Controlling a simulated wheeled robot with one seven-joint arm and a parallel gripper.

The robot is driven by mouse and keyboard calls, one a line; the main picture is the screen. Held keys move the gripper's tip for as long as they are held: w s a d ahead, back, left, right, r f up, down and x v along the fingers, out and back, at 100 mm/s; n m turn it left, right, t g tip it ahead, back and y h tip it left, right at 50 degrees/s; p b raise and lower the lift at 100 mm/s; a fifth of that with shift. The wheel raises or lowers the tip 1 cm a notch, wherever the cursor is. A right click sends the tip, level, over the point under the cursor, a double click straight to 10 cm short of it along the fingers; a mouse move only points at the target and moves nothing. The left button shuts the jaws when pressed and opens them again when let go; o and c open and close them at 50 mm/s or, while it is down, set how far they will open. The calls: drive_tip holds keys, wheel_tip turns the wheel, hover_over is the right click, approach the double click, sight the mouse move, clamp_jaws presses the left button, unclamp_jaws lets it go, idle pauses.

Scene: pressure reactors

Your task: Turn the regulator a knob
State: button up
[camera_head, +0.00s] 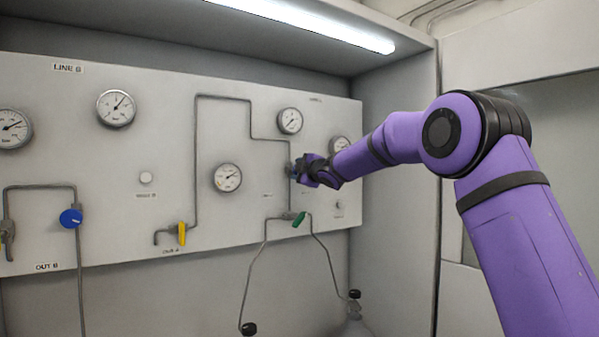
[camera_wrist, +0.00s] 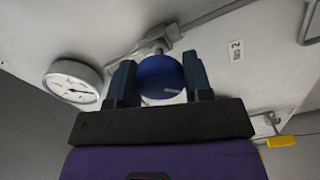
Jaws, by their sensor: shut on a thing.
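The regulator knob (camera_wrist: 160,78) is a round blue knob on a grey pipe fitting, seen between my fingers in the wrist view. My gripper (camera_wrist: 160,82) has one dark finger on each side of the knob and is shut on it. In the head view my gripper (camera_head: 297,170) is at the panel, on the pipe below a small round gauge (camera_head: 290,121). My gripper and wrist hide most of the knob there.
The panel (camera_head: 120,175) carries several gauges and thin pipes. Another blue knob (camera_head: 71,218) is at the left. A yellow valve handle (camera_head: 182,234) and a green one (camera_head: 299,219) stick out lower down. A cabinet side wall (camera_head: 395,200) stands close on the right.

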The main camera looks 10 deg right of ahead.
drive_tip(key=m, duration=0.4)
drive_tip(key=shift+d+f+m, duration=0.1)
drive_tip(key=shift+m, duration=0.2)
drive_tip(key=m, duration=0.4)
drive_tip(key=shift+m, duration=0.3)
drive_tip(key=o, duration=0.9)
drive_tip(key=shift+s, duration=0.1)
drive_tip(key=v, duration=1)
drive_tip(key=shift+s+d, duration=0.1)
drive_tip(key=shift+s, duration=0.2)
